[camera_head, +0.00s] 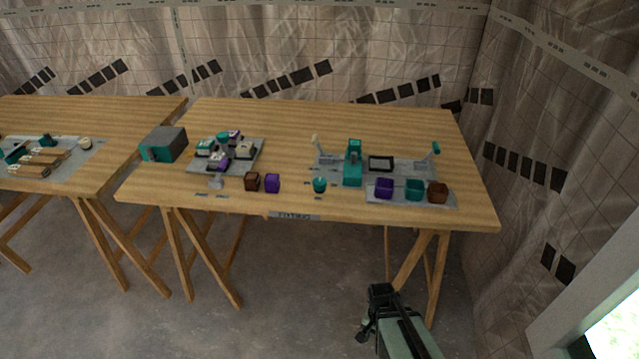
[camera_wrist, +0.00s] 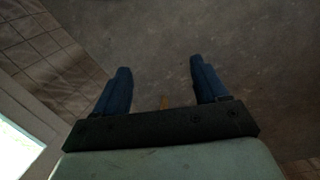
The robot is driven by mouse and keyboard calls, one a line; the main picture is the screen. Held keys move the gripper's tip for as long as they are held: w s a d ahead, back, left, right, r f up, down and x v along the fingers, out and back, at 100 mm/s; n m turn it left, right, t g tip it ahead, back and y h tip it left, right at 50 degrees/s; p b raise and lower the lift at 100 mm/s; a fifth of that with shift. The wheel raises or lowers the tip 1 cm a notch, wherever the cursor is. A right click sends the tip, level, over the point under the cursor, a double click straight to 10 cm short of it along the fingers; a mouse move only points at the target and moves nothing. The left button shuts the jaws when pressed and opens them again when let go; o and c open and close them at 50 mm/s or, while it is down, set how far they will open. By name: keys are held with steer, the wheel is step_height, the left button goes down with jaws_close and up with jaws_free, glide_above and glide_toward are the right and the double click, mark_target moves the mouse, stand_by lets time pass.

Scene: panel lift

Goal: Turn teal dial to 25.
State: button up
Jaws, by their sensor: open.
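Two small round teal pieces could be the teal dial: one (camera_head: 320,184) stands near the front edge of the middle table, and one (camera_head: 222,137) sits at the back of a grey panel (camera_head: 256,163) left of centre. They are too small to tell which is the dial, and no number or pointer can be read. My gripper (camera_wrist: 160,66) is open and empty, its two dark blue fingers wide apart over bare floor in the wrist view. In the head view my arm is low in front of the table's right part, well away from both teal pieces.
The wooden table (camera_head: 290,120) also bears a grey-teal box (camera_head: 163,144), brown and purple cups (camera_head: 272,183), and a grey fixture with a teal block (camera_head: 352,165). A tray at right holds purple, teal and brown cups (camera_head: 437,193). The table's back is clear.

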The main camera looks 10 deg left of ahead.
steer(key=w+a+r+m+t, duration=0.4)
steer(key=w+a+r, duration=0.3)
steer(key=w+r, duration=0.45)
step_height(320, 180, up, 24)
steer(key=m+t+y, duration=0.1)
steer(key=m, duration=0.1)
glide_above(319, 181)
steer(key=s+d, duration=0.3)
steer(key=s, duration=0.4)
steer(key=shift+a, duration=0.15)
steer(key=w+a+r+n+g, duration=0.35)
steer(key=w+r, duration=0.35)
steer(key=r, duration=0.3)
steer(key=shift+n+t, duration=0.25)
steer(key=shift+n, duration=0.2)
steer(key=f, duration=0.9)
steer(key=d+f, duration=0.1)
steer(key=f, duration=0.4)
steer(key=shift+s+f, duration=0.1)
steer(key=shift+c, duration=0.5)
steer(key=c, duration=1)
steer(key=shift+o, duration=0.2)
